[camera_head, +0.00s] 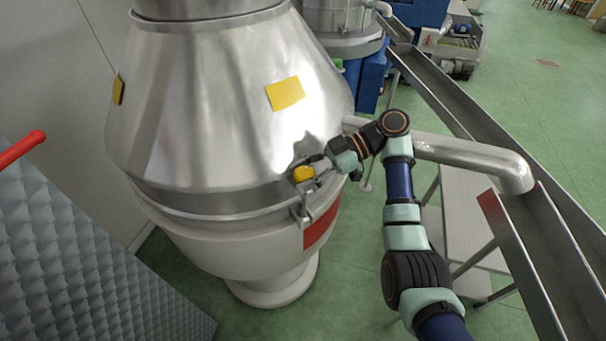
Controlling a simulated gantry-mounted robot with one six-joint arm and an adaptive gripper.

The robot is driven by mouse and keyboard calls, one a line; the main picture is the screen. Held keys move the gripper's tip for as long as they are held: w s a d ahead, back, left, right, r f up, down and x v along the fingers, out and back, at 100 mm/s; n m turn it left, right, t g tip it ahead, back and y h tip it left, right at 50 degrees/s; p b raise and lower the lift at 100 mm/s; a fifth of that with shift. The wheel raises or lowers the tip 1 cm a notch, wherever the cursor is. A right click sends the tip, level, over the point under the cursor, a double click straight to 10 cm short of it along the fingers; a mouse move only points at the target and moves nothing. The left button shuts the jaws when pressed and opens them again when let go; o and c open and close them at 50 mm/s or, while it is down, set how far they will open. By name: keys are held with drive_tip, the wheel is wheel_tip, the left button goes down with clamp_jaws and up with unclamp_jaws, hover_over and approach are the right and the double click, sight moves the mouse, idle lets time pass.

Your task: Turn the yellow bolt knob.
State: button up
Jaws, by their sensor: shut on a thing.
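The yellow bolt knob (303,173) is on the side of the large steel separator (215,100), just above its rim band and near a latch. My gripper (312,170) is at the knob, reaching in from the right, and is shut on it. The fingers are small in this view and partly cover the knob's right side. The knob's exact turn angle cannot be told.
A steel pipe (460,152) runs right from behind my arm to an open metal trough (470,105). A grey textured panel (80,260) and a red handle (22,148) are at the left. Green floor (345,300) is clear below the separator.

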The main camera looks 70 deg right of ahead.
drive_tip(key=r+p, duration=0.1)
drive_tip(key=p, duration=0.2)
drive_tip(key=shift+d+r, duration=0.15)
drive_tip(key=shift+r, duration=0.25)
drive_tip(key=y+p, duration=0.1)
drive_tip(key=p, duration=0.2)
drive_tip(key=shift+n+g, duration=0.4)
drive_tip(key=shift+f+p, duration=0.3)
drive_tip(key=shift+p, duration=0.4)
drive_tip(key=shift+f+n+g+y, duration=0.4)
drive_tip(key=shift+f+n, duration=0.1)
drive_tip(key=shift+n, duration=0.1)
drive_tip(key=shift+n+g, duration=0.3)
drive_tip(key=shift+r+y, duration=0.1)
drive_tip(key=shift+y, duration=0.3)
drive_tip(key=o, duration=1)
drive_tip(key=shift+o, duration=0.9)
